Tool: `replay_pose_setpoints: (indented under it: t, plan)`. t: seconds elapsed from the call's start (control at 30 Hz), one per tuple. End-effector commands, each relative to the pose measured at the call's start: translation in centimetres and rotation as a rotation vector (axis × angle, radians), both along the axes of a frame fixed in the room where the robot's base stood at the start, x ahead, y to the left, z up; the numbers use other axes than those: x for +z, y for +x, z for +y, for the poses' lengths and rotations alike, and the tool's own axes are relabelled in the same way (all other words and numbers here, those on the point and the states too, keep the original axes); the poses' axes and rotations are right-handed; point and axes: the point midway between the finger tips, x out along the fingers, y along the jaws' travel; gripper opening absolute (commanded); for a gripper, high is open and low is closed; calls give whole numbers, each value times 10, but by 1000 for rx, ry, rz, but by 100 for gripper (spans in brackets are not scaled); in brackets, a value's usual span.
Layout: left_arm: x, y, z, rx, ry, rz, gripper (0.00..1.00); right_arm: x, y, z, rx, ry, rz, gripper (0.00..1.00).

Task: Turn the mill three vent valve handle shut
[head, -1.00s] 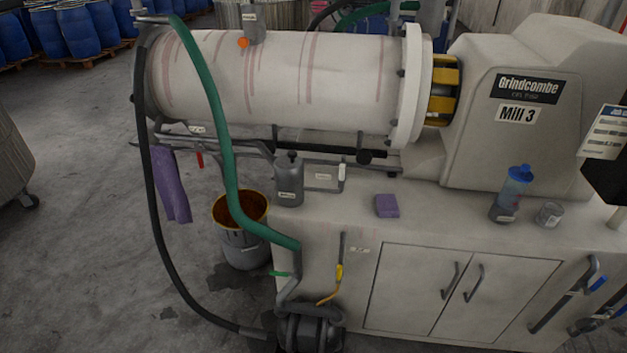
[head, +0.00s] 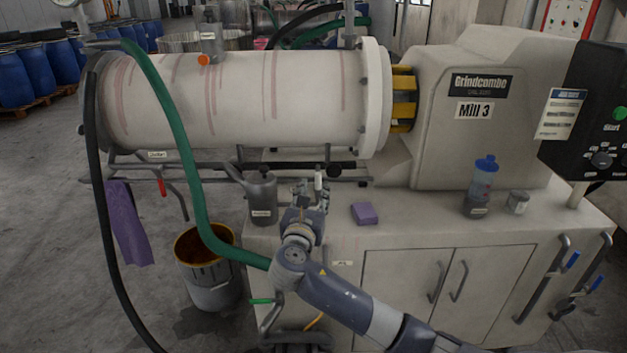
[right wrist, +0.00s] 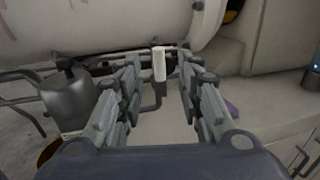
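A white upright handle (head: 318,179) stands at the back of the mill three bench, under the white drum (head: 235,95). In the right wrist view the white handle (right wrist: 159,64) points up, between and beyond my fingers. My right gripper (head: 312,190) is open and reaches in from the front; it also shows in the right wrist view (right wrist: 157,82). I see no contact with the handle. The handle's small label is hidden behind my gripper, so I cannot read which valve it is. My left gripper is not in view.
A green hose (head: 190,150) hangs at the left.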

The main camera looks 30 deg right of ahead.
Motion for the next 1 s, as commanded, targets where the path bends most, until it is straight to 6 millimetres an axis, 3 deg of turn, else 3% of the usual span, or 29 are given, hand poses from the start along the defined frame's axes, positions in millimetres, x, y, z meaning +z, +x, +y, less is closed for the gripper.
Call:
replay_pose_setpoints:
  t: [0.2,0.4,0.8,0.97,1.0]
  plan:
    - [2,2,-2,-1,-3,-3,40,1,32,-30,-2,0,0,34]
    - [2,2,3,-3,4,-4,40,0,51,-47,0,1,0,34]
    - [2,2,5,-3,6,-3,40,-1,57,-53,1,4,-1,34]
    - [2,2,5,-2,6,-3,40,-1,57,-53,1,4,0,0]
    - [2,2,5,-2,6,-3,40,-1,57,-53,1,4,0,0]
